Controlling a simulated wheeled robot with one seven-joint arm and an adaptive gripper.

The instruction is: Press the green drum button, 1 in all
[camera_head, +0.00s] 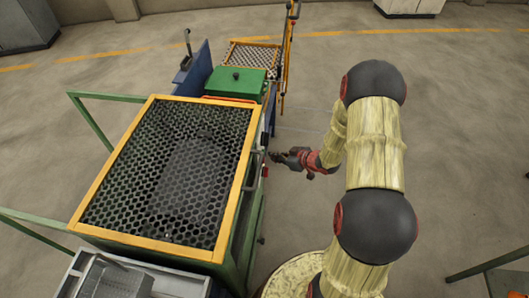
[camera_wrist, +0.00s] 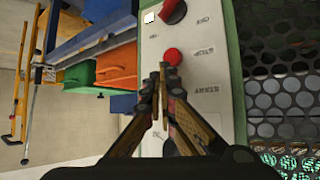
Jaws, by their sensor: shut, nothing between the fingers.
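My gripper (camera_head: 274,157) is beside the right side of the green-framed machine (camera_head: 235,215) in the head view. In the wrist view my gripper (camera_wrist: 163,70) is shut and empty, its fingertips in front of a pale control panel (camera_wrist: 215,60). A red button (camera_wrist: 172,55) shows just past the fingertips; I cannot tell whether they touch it. A dark and red knob (camera_wrist: 174,11) and a small white button (camera_wrist: 149,17) lie farther up the panel. No green button shows; the fingers hide part of the panel.
A perforated cover (camera_head: 170,175) with a yellow frame tops the machine. A green box (camera_head: 236,83) and a yellow post (camera_head: 287,50) stand behind it. Green rails (camera_head: 95,125) are at the left.

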